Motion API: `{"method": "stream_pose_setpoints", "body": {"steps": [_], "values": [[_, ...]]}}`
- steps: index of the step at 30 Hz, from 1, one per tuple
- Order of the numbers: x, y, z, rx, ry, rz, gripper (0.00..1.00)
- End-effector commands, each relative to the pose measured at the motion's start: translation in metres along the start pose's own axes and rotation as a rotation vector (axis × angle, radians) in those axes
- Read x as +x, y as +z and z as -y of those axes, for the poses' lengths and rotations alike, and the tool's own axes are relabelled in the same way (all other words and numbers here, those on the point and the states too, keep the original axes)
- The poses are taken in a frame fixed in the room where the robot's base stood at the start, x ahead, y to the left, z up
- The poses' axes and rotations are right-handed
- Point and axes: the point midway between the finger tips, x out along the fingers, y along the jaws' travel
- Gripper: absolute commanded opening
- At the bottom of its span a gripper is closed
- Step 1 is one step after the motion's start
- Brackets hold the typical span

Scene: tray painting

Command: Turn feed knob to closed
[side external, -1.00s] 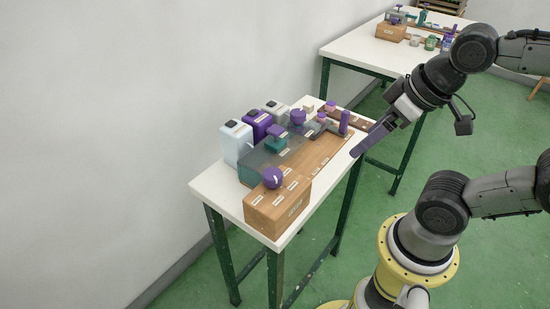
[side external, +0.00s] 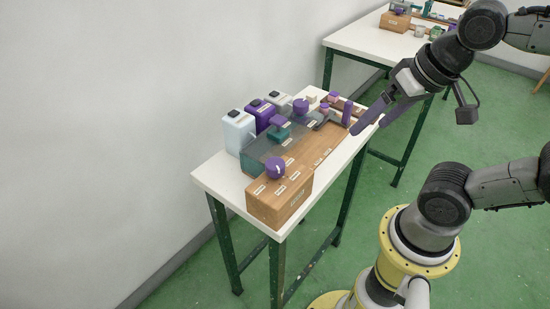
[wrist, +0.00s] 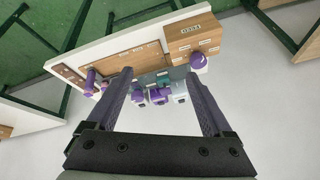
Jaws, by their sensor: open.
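A round purple knob (side external: 275,168) with a white pointer mark sits on a light wooden box (side external: 265,207) at the table's near end. In the wrist view the knob (wrist: 198,61) is at upper right, beside the box (wrist: 193,37), whose front label seems to read FEED upside down. Small white labels lie around the knob, too small to read. My gripper (side external: 368,127) is open and empty, above the table's right edge and well apart from the knob. In the wrist view its two fingers (wrist: 158,75) are spread, with the knob beyond the right finger.
The white table (side external: 217,178) also holds white and purple canisters (side external: 259,115), a grey-teal block, a wooden board (side external: 318,148) and an upright purple handle (side external: 347,114). A second table (side external: 365,43) stands behind. Room above the wooden box is free.

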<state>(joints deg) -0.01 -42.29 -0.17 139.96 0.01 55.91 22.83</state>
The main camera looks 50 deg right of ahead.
Motion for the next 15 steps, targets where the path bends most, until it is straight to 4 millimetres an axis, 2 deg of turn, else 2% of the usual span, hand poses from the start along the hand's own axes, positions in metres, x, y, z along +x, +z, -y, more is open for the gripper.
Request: {"method": "stream_pose_setpoints", "body": {"steps": [3,8,12,15], "values": [[-0.011,-0.02,0.012,0.259,0.017,0.043,0.85],[-0.015,-0.053,0.038,0.595,0.078,0.126,0.85],[-0.005,-0.082,0.068,0.833,0.168,0.195,0.85],[0.009,-0.098,0.09,0.934,0.235,0.231,0.85]]}}
